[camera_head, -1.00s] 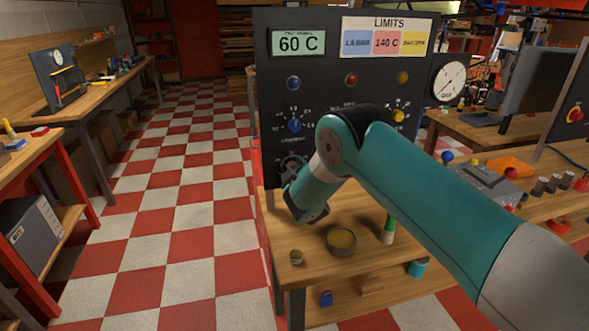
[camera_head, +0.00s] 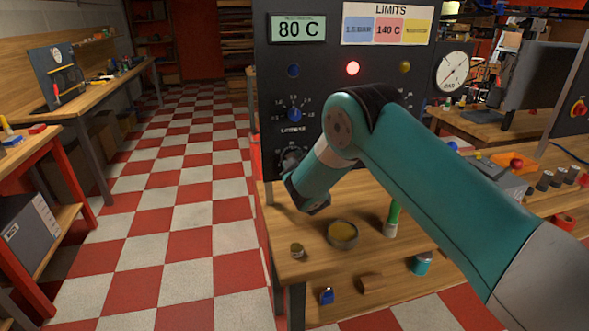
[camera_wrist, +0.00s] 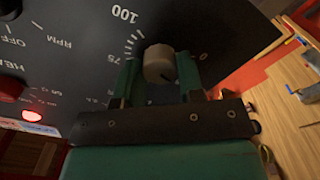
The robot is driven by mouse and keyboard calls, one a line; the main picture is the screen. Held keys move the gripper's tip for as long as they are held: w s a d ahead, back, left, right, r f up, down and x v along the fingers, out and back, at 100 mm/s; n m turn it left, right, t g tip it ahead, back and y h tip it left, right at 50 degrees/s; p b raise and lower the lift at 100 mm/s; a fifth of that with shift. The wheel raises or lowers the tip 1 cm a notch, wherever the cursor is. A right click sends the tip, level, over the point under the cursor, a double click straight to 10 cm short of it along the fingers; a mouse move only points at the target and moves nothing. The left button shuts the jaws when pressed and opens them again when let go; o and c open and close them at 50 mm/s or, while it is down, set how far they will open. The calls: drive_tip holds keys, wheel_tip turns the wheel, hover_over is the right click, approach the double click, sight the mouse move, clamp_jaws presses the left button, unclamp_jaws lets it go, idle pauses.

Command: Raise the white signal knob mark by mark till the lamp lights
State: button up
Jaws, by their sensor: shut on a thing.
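The white signal knob (camera_wrist: 159,64) shows as a pale grey-white round knob in the wrist view, beside a scale with marks 75 and 100. My gripper (camera_wrist: 158,82) is shut on it, one finger on each side. The blue lamp (camera_head: 294,70) and yellow lamp (camera_head: 404,67) look dark. The display (camera_head: 298,29) reads 80 C.
A LIMITS card (camera_head: 388,28) shows 140 C. A blue knob (camera_head: 295,114) sits above my gripper. The bench (camera_head: 300,225) below holds a round tin (camera_head: 342,235), a small jar (camera_head: 297,250) and a green-topped bottle (camera_head: 391,220). Checkered floor (camera_head: 185,190) is open at left.

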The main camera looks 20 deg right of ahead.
drive_tip(key=o, duration=0.9)
drive_tip(key=shift+s, duration=0.1)
drive_tip(key=s+b, duration=1.2)
drive_tip(key=s, duration=0.5)
drive_tip(key=shift+s, duration=0.15)
